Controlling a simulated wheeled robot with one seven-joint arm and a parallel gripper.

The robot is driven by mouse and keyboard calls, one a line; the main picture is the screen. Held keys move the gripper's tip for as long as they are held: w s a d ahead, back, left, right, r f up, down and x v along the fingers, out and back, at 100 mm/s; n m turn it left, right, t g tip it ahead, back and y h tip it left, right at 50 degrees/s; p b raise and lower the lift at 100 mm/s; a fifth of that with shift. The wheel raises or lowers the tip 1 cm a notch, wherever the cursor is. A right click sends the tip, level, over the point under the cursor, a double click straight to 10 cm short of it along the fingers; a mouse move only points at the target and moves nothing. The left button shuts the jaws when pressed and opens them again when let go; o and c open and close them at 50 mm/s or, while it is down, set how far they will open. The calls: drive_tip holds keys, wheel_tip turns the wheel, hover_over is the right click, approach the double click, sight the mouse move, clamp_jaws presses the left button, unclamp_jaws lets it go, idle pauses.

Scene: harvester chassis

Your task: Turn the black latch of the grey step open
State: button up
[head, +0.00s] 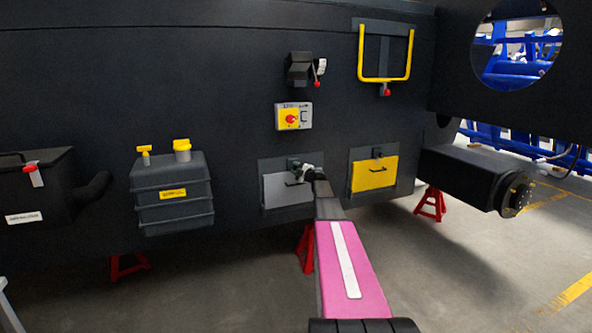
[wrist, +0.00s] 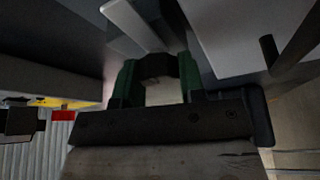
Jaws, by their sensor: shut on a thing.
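The black latch (head: 293,160) sits at the step's top edge, partly hidden by my gripper (head: 298,168). In the wrist view the green fingers of my gripper (wrist: 157,82) stand on both sides of the dark latch (wrist: 158,66) and are shut on it. The latch's exact angle is hard to tell.
A yellow step (head: 374,175) with its own latch is to the right. A red-and-yellow switch box (head: 293,117) and a black lever unit (head: 300,69) are above. A dark grey tank (head: 172,205) is to the left. Red stands (head: 430,204) support the chassis. The floor in front is clear.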

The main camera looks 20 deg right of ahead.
drive_tip(key=shift+n+g, duration=0.3)
drive_tip(key=shift+n, duration=0.4)
drive_tip(key=o, duration=0.9)
drive_tip(key=shift+o, duration=0.2)
drive_tip(key=shift+s, duration=0.1)
drive_tip(key=v, duration=1)
drive_tip(key=shift+s, duration=0.3)
drive_tip(key=shift+d+f, duration=0.1)
drive_tip(key=shift+d, duration=0.05)
